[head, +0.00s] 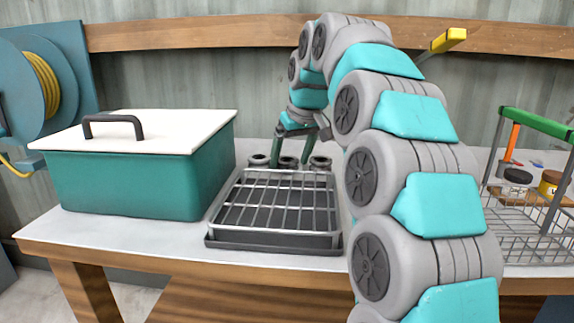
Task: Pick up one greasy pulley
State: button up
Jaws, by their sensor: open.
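Small dark grey pulleys stand in a row on the bench behind the wire rack. I see a left pulley (259,161), a middle pulley (288,162) and a right pulley (320,163). My gripper (289,156) points down at the row, with its two green fingers spread. One finger is between the left and middle pulleys, the other between the middle and right ones. The fingers appear to straddle the middle pulley, but I cannot tell whether they touch it. Grease on the pulleys is too small to make out.
A wire rack (275,205) on a dark tray lies in front of the pulleys. A teal box (130,182) with a white lid (150,131) stands to the left. A wire basket with a green handle (540,125) holds jars at the right. A wooden rail (200,33) crosses the wall.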

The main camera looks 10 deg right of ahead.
jog(key=c, duration=1.3)
jog(key=shift+r, duration=0.15)
